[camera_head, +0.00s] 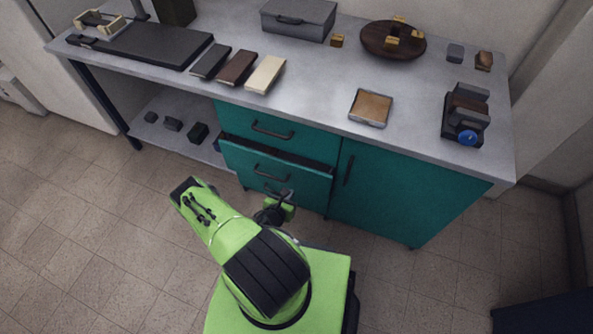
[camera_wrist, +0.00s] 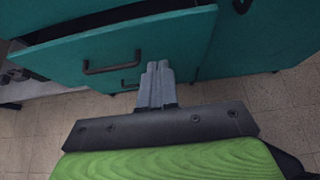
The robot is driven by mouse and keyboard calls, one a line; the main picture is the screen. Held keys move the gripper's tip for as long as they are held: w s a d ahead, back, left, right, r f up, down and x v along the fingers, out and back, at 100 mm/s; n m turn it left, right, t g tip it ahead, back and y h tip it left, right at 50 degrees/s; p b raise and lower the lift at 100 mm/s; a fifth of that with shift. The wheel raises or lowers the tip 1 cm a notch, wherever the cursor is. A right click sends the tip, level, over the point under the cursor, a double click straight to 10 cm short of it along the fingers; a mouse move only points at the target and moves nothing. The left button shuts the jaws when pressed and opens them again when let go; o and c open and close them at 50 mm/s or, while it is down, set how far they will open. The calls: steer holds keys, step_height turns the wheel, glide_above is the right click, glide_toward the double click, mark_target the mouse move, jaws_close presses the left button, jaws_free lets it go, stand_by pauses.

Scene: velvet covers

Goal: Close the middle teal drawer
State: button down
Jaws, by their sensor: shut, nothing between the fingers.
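The middle teal drawer (camera_head: 303,174) stands partly open below the top drawer, with a dark gap along its upper edge. It also shows in the wrist view (camera_wrist: 180,45), with its black bar handle (camera_wrist: 112,66) left of my fingertips. My gripper (camera_wrist: 160,68) is shut and empty, its fingers pointing at the drawer's front. I cannot tell whether the fingertips touch it. In the head view my gripper (camera_head: 285,194) is low in front of the drawer stack, and it partly hides the lower front. The top drawer (camera_head: 240,121) looks shut.
A teal cupboard door (camera_head: 390,190) is right of the drawers. The grey worktop (camera_head: 310,90) above holds a wooden tray (camera_head: 371,107), several blocks and a grey box (camera_head: 298,18). An open shelf (camera_head: 165,105) lies left. Tiled floor in front is clear.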

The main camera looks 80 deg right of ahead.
steer(key=b, duration=0.4)
glide_toward(303, 170)
step_height(303, 170, down, 3)
steer(key=d, duration=0.1)
steer(key=d+b, duration=0.1)
steer(key=d, duration=0.1)
steer(key=s+d, duration=0.1)
steer(key=shift+d+f+b, duration=0.25)
steer(key=shift+d+b, duration=0.05)
steer(key=shift+b, duration=0.05)
steer(key=shift+d+r, duration=0.1)
steer(key=shift+d, duration=0.3)
